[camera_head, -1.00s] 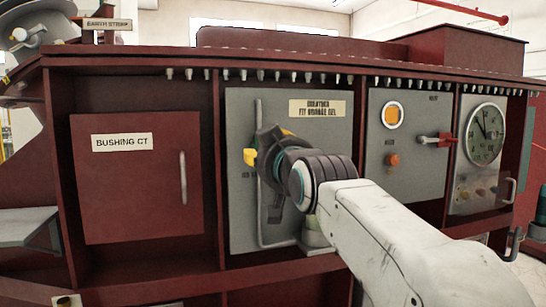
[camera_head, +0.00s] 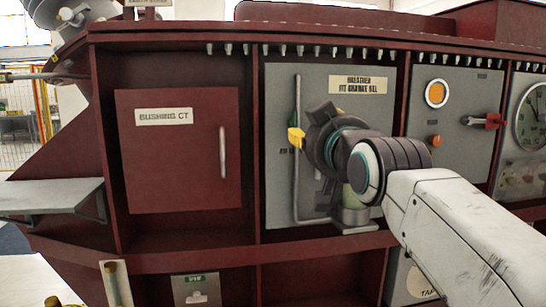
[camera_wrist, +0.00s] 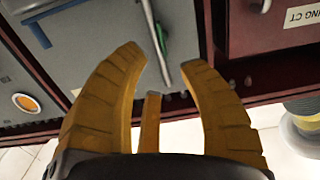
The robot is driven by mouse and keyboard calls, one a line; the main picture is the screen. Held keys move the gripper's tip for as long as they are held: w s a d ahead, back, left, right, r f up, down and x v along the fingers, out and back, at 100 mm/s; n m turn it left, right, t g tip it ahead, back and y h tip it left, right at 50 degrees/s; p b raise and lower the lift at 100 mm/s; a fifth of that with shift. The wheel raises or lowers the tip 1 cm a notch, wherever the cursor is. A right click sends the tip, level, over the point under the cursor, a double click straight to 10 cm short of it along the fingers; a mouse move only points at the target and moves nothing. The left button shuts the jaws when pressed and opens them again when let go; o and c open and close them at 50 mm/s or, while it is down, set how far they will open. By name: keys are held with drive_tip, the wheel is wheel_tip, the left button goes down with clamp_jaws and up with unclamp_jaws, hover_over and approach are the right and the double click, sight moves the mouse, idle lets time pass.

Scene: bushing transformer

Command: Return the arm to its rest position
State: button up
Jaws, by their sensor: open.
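My arm reaches in from the lower right in the head view, and its wrist hangs in front of the grey breather panel (camera_head: 375,95). A vertical metal pipe (camera_head: 297,185) runs down the left side of the panel, and the pipe also shows beyond the fingertips in the wrist view (camera_wrist: 157,40). The lower middle of the panel is hidden behind my arm.
The closed red BUSHING CT door (camera_head: 180,170) with its handle is left of the panel. A grey shelf (camera_head: 50,195) juts out at the far left. A panel with an orange lamp (camera_head: 436,93) and red switch (camera_head: 484,121) is at the right, beside a round gauge (camera_head: 530,115).

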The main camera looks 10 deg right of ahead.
drive_tip(key=s+f+g+p, duration=1.4)
drive_tip(key=s+f+p, duration=0.1)
drive_tip(key=s+f, duration=1)
drive_tip(key=shift+s+a+f, duration=0.15)
drive_tip(key=shift+s+f, duration=0.05)
drive_tip(key=shift+s, duration=0.05)
